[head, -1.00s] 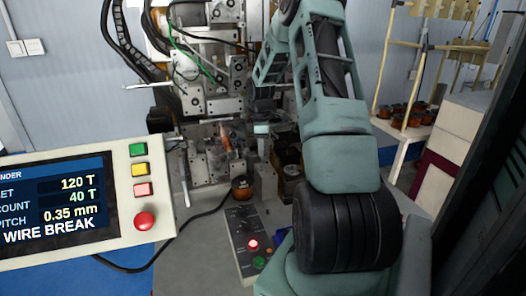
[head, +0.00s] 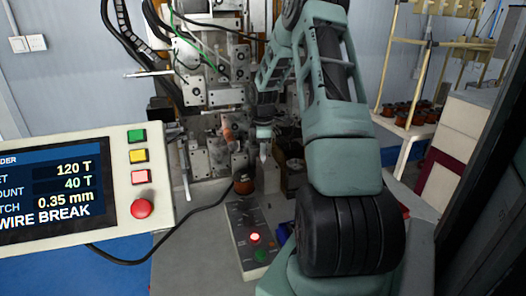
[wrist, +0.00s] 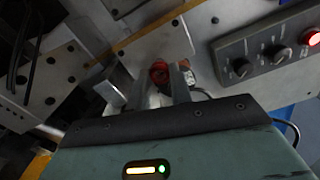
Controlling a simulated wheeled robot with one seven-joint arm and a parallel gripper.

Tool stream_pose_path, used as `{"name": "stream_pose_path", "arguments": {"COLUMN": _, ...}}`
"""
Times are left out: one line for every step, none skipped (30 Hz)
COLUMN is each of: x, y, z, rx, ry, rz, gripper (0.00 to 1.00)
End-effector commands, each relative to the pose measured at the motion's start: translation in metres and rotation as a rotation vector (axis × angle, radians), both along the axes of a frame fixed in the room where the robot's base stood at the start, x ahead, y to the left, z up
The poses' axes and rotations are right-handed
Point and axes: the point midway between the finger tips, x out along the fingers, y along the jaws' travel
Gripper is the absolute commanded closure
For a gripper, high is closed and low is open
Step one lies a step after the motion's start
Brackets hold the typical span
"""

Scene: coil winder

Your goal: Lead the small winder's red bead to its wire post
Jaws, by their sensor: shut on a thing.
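My gripper (head: 264,150) points down in front of the small winder (head: 212,115), above the bench. In the wrist view its two fingers (wrist: 163,82) are close together on a small red, ring-like piece, which looks like the red bead (wrist: 158,72). The bead is too small to make out in the head view. A copper-coloured coil (head: 243,184) stands on the bench below and left of the gripper. An orange-brown piece (head: 228,133) sits on the winder just left of the gripper. I cannot pick out the wire or the wire post with certainty.
A switch box (head: 250,240) with a lit red lamp lies on the bench in front; it also shows in the wrist view (wrist: 265,50). A control panel (head: 125,232) reading WIRE BREAK stands at left. Metal plates (wrist: 45,75) crowd the wrist view's left side.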

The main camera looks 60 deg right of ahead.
Motion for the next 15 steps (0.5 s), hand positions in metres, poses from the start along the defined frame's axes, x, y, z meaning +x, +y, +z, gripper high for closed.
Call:
{"name": "stream_pose_path", "arguments": {"x": 0.0, "y": 0.0, "z": 0.0, "rx": 0.0, "ry": 0.0, "rz": 0.0, "gripper": 1.0}}
{"name": "stream_pose_path", "arguments": {"x": 0.0, "y": 0.0, "z": 0.0, "rx": 0.0, "ry": 0.0, "rz": 0.0, "gripper": 1.0}}
{"name": "stream_pose_path", "arguments": {"x": 0.0, "y": 0.0, "z": -0.001, "rx": 0.0, "ry": 0.0, "rz": 0.0, "gripper": 1.0}}
{"name": "stream_pose_path", "arguments": {"x": 0.0, "y": 0.0, "z": -0.001, "rx": 0.0, "ry": 0.0, "rz": 0.0, "gripper": 1.0}}
{"name": "stream_pose_path", "arguments": {"x": 0.0, "y": 0.0, "z": -0.001, "rx": 0.0, "ry": 0.0, "rz": 0.0, "gripper": 1.0}}
{"name": "stream_pose_path", "arguments": {"x": 0.0, "y": 0.0, "z": -0.002, "rx": 0.0, "ry": 0.0, "rz": 0.0, "gripper": 1.0}}
{"name": "stream_pose_path", "arguments": {"x": 0.0, "y": 0.0, "z": -0.003, "rx": 0.0, "ry": 0.0, "rz": 0.0, "gripper": 1.0}}
{"name": "stream_pose_path", "arguments": {"x": 0.0, "y": 0.0, "z": -0.004, "rx": 0.0, "ry": 0.0, "rz": 0.0, "gripper": 1.0}}
{"name": "stream_pose_path", "arguments": {"x": 0.0, "y": 0.0, "z": -0.005, "rx": 0.0, "ry": 0.0, "rz": 0.0, "gripper": 1.0}}
{"name": "stream_pose_path", "arguments": {"x": 0.0, "y": 0.0, "z": -0.006, "rx": 0.0, "ry": 0.0, "rz": 0.0, "gripper": 1.0}}
{"name": "stream_pose_path", "arguments": {"x": 0.0, "y": 0.0, "z": -0.007, "rx": 0.001, "ry": 0.001, "rz": 0.0, "gripper": 1.0}}
{"name": "stream_pose_path", "arguments": {"x": 0.0, "y": 0.0, "z": -0.008, "rx": 0.001, "ry": 0.001, "rz": 0.0, "gripper": 1.0}}
{"name": "stream_pose_path", "arguments": {"x": 0.0, "y": 0.0, "z": -0.009, "rx": 0.001, "ry": 0.001, "rz": 0.0, "gripper": 1.0}}
{"name": "stream_pose_path", "arguments": {"x": 0.0, "y": 0.0, "z": -0.01, "rx": 0.001, "ry": 0.001, "rz": 0.0, "gripper": 1.0}}
{"name": "stream_pose_path", "arguments": {"x": 0.0, "y": 0.0, "z": -0.011, "rx": 0.001, "ry": 0.001, "rz": 0.0, "gripper": 1.0}}
